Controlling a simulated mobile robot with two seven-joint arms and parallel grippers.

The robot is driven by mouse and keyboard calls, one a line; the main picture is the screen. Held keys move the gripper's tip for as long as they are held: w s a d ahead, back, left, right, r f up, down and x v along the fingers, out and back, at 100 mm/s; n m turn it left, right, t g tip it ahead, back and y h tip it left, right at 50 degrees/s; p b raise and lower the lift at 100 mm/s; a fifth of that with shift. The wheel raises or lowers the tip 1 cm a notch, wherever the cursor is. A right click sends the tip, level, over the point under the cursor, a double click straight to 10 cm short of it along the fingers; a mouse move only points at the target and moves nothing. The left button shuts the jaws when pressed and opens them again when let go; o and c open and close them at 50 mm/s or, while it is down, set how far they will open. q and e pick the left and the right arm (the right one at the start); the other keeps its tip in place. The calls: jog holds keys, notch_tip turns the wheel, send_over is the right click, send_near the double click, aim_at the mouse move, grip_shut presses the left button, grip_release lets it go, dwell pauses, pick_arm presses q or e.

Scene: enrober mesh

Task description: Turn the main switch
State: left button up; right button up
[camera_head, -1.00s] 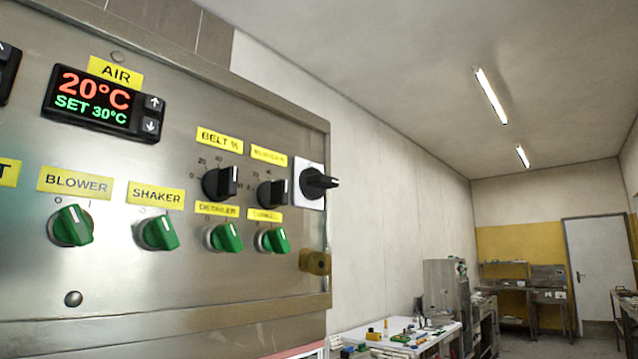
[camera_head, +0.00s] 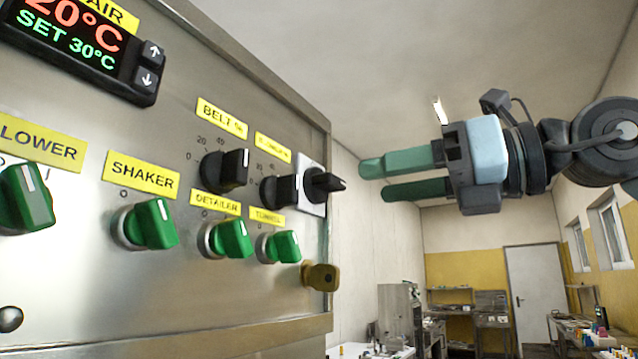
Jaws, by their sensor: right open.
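The main switch is most likely the black rotary handle (camera_head: 320,184) on a pale square plate (camera_head: 312,207) at the panel's right edge; no label for it can be read. The handle sticks out toward the right, nearly level. My right gripper (camera_head: 372,180) comes in from the right with two green fingers parted and nothing between them. In the picture its fingertips are a short way right of the handle, apart from it. My left gripper is not in view.
The steel panel (camera_head: 90,270) carries green knobs, including the SHAKER knob (camera_head: 151,223), and a black BELT knob (camera_head: 226,170). A brass-coloured fitting (camera_head: 321,277) sits below the switch. The room behind holds a white door (camera_head: 533,285) and work tables.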

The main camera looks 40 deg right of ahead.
aim_at(339, 177)
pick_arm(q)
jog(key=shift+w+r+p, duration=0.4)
pick_arm(e)
jog(key=shift+t+h, duration=0.3)
jog(key=shift+h, duration=0.2)
jog(key=shift+w+a+r, duration=0.2)
jog(key=shift+w+a, duration=0.25)
jog(key=shift+w, duration=0.45)
jog(key=shift+w+a+r, duration=0.2)
jog(key=shift+w+a, duration=0.3)
jog(key=shift+w, duration=0.45)
jog(key=shift+w+a+r, duration=0.2)
jog(key=shift+w+a, duration=0.25)
jog(key=shift+w, duration=0.45)
jog(key=c, duration=1)
